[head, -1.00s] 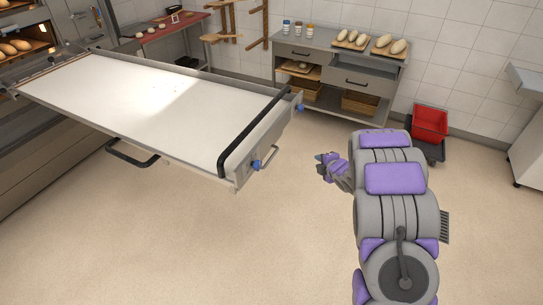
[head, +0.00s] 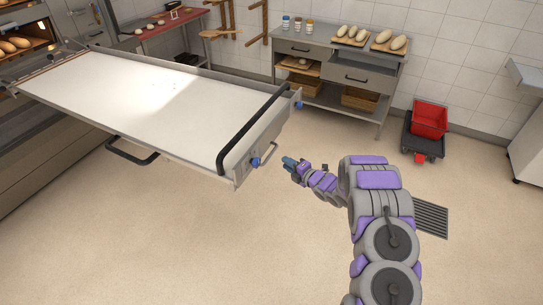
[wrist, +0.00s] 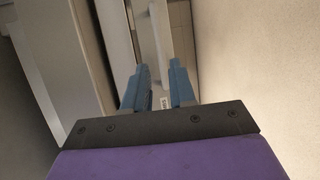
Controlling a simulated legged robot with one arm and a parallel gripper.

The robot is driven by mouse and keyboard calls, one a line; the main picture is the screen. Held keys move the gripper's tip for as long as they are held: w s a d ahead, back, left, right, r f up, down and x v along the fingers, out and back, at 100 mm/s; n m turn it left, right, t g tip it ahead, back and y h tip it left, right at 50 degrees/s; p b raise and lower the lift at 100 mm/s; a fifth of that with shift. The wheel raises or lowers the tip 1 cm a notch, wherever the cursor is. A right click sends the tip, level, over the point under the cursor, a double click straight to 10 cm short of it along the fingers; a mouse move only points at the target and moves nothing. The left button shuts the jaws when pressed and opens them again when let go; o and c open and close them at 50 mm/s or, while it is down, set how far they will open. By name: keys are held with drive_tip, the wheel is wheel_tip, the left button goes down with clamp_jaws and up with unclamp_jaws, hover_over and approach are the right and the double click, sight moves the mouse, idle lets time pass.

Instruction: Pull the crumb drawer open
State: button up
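My gripper (head: 289,163) is in the air to the right of the loader's near end, over open floor.
The white-topped loader (head: 120,95), with a black end bar (head: 252,130) and blue knobs, juts out from the ovens. A red bin (head: 430,118) sits on a dark dolly. The floor in front is clear.

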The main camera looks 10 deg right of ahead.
sight(271, 153)
drive_tip(key=shift+b+x, duration=0.65)
drive_tip(key=shift+x, duration=4.7)
drive_tip(key=shift+a, duration=0.1)
drive_tip(key=shift+c, duration=0.4)
drive_tip(key=shift+s+f, duration=0.1)
clamp_jaws()
